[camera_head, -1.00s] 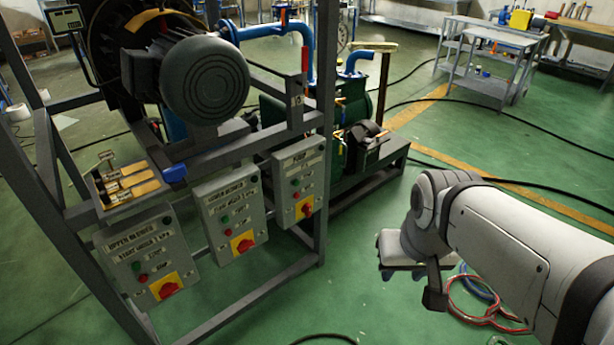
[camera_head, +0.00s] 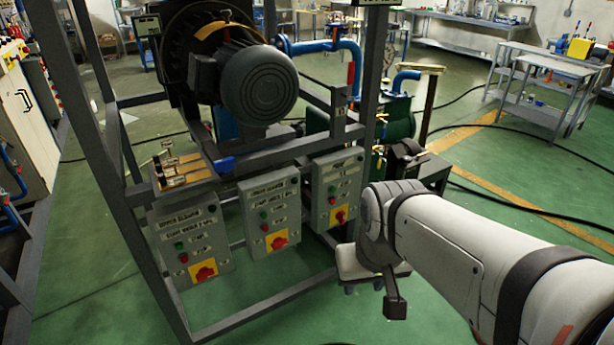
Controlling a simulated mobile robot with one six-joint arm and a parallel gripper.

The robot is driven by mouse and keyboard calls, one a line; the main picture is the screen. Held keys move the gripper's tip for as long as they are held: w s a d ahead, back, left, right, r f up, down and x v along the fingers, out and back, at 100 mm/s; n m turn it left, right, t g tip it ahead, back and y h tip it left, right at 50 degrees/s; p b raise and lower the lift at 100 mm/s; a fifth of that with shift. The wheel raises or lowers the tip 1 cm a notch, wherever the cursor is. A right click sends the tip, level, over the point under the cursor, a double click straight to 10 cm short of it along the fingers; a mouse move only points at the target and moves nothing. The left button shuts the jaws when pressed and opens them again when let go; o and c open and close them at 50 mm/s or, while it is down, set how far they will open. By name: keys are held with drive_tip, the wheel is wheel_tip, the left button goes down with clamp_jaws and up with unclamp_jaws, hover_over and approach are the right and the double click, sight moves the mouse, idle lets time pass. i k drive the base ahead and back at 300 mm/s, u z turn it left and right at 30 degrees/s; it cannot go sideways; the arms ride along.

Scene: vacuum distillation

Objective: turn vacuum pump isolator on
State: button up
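Three grey control boxes hang on the dark steel frame, each with a red rotary knob on a yellow plate. The rightmost box (camera_head: 333,180) seems to be the pump's, though its label is too blurred to read now; its red isolator knob (camera_head: 340,215) is partly close behind my arm. The middle box (camera_head: 262,193) and the left box (camera_head: 181,228), labelled upper blower, have their own knobs (camera_head: 279,241) and (camera_head: 204,271). My gripper (camera_head: 372,284) is at the lower right of the pump box, apart from the knob as seen. Its fingers are mostly hidden beneath my wrist.
The steel frame (camera_head: 160,280) has a post right of the boxes and a low front bar. A large motor (camera_head: 258,85) sits above. Green pump equipment (camera_head: 400,118) stands behind. Green floor (camera_head: 90,290) is open in front and left; benches stand at the back right.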

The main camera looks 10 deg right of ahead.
sight(340, 216)
drive_tip(key=i, duration=1)
drive_tip(key=u, duration=0.1)
